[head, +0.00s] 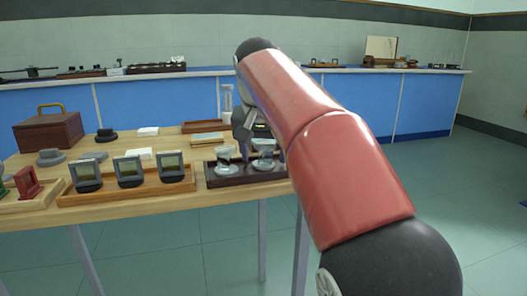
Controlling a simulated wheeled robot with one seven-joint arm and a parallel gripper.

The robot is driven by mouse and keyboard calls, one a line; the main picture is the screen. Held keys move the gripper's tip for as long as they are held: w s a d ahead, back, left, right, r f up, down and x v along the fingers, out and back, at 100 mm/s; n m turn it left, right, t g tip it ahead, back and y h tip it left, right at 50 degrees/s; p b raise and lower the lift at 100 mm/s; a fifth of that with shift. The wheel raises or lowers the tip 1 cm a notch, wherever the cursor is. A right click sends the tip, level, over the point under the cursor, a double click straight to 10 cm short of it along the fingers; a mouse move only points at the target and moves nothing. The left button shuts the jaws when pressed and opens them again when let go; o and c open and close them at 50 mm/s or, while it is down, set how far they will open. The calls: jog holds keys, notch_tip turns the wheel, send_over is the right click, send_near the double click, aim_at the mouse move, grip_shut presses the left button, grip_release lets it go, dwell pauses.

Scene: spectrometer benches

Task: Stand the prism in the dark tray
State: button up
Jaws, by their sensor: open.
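The dark tray (236,183) sits at the right front end of the wooden table. Two clear glass pieces stand upright in it, a left one (227,160) and a right one (264,163). They are small and see-through, so I cannot tell for sure which is the prism. My gripper (262,155) points down over the right part of the tray, its open fingers on either side of the right glass piece. I cannot tell whether they touch it. My red arm covers the tray's far right side.
A wooden tray (105,196) with several dark-framed plates lies left of the dark tray. A red holder (27,182) is at far left. A brown box (48,131), discs and a clear cylinder (227,100) stand behind. Blue benches line the wall; the floor at right is free.

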jog(key=p+v, duration=0.4)
jog(key=v, duration=0.8)
jog(key=shift+d+r, duration=0.1)
jog(key=s+d+f+y, duration=0.1)
jog(key=s+d+f, duration=0.5)
jog(key=d, duration=0.5)
jog(key=s+d+f, duration=0.2)
jog(key=s+f, duration=0.6)
jog(key=f, duration=0.2)
jog(key=s+d+f+n+t, duration=0.1)
jog(key=s+d+f, duration=0.2)
jog(key=s+f, duration=0.6)
notch_tip(320, 180, down, 2)
jog(key=shift+f, duration=0.2)
